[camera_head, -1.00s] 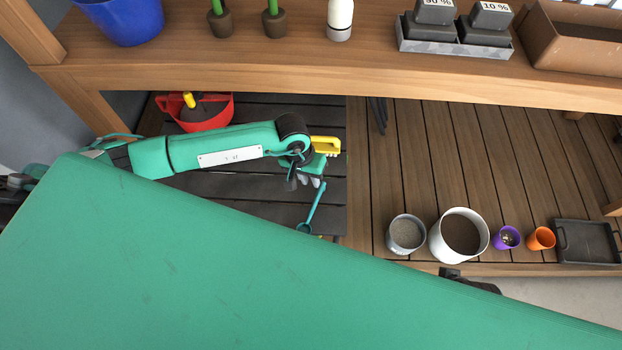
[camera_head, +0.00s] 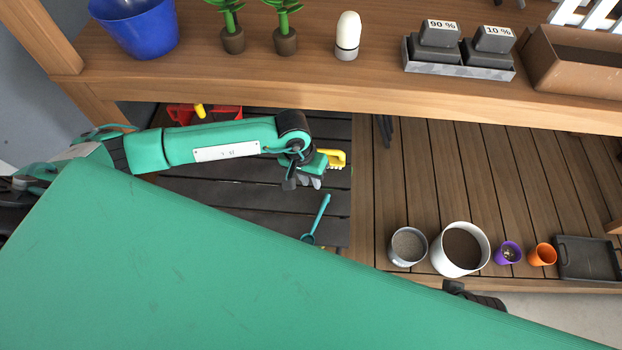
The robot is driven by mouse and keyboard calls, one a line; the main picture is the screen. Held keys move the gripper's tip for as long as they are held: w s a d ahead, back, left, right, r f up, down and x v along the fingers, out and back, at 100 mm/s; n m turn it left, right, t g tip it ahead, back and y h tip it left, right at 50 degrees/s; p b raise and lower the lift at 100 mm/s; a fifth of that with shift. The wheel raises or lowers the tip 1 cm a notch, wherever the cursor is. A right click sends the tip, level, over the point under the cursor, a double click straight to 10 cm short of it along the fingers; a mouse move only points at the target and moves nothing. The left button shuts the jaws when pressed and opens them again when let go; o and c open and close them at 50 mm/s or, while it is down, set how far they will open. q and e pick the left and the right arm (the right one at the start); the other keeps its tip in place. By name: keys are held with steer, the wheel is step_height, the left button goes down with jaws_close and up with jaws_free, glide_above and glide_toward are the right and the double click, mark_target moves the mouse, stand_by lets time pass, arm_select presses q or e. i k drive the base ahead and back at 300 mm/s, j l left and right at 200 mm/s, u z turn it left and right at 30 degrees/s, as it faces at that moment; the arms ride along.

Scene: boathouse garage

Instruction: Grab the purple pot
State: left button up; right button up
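The purple pot (camera_head: 508,253) is a small cup with some grainy contents. It stands upright on the lower wooden shelf at the right, between a white pot and an orange pot. My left gripper (camera_head: 304,182) is over the dark slatted part of the lower shelf, well to the left of the purple pot and apart from it. Its fingers point down and are small and partly covered by the wrist, so I cannot tell how far they are open. My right gripper does not show.
Next to the purple pot are the white pot (camera_head: 487,256), an orange pot (camera_head: 542,255), a grey pot (camera_head: 408,246) and a dark tray (camera_head: 586,258). A yellow-handled tool (camera_head: 337,159) and a teal scoop (camera_head: 317,220) lie near my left gripper. The upper shelf (camera_head: 380,84) overhangs the back.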

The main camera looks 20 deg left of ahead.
mark_target(508, 253)
steer(key=k+l, duration=0.1)
steer(key=l, duration=0.25)
steer(key=k+l, duration=0.15)
steer(key=l, duration=0.15)
steer(key=k+l, duration=0.1)
steer(key=l, duration=0.25)
steer(key=k+l, duration=0.1)
steer(key=l, duration=0.2)
